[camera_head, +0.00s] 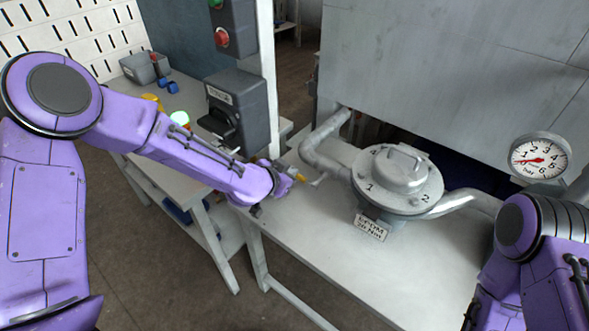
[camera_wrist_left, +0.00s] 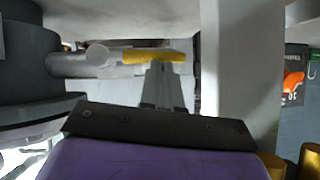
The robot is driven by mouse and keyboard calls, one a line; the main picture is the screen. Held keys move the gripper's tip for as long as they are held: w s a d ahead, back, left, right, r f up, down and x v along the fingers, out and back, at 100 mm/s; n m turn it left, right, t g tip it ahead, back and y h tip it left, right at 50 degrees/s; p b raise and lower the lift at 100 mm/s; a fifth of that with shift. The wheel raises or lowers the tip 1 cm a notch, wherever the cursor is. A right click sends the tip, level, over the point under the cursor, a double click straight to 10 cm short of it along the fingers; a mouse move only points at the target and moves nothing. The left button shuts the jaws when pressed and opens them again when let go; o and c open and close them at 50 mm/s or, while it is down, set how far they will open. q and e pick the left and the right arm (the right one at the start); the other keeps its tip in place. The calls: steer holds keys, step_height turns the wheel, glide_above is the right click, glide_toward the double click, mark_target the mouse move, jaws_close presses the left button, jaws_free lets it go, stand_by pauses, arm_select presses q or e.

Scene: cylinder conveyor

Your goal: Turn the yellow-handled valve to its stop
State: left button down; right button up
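The valve's yellow handle (camera_head: 300,177) shows as a small bit at the tip of my left gripper (camera_head: 286,181), beside the grey pipe. In the left wrist view the yellow handle (camera_wrist_left: 153,57) lies crosswise, joined at its left to a grey stem on the pipe. The left gripper's fingers (camera_wrist_left: 163,70) look shut together, with their tips at the right half of the handle. I cannot tell whether they touch it. My right gripper is out of view; only my right arm shows at the right edge.
A round grey housing (camera_head: 398,182) with a tag stands on the pale bench (camera_head: 345,262), right of the left gripper. A pressure gauge (camera_head: 540,158) is at the right. A dark switch box (camera_head: 237,112) stands behind my left forearm. The bench front is clear.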

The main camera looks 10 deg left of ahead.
arm_select(q)
steer(key=v, duration=1)
steer(key=shift+s+r+b, duration=0.15)
steer(key=shift+b, duration=0.25)
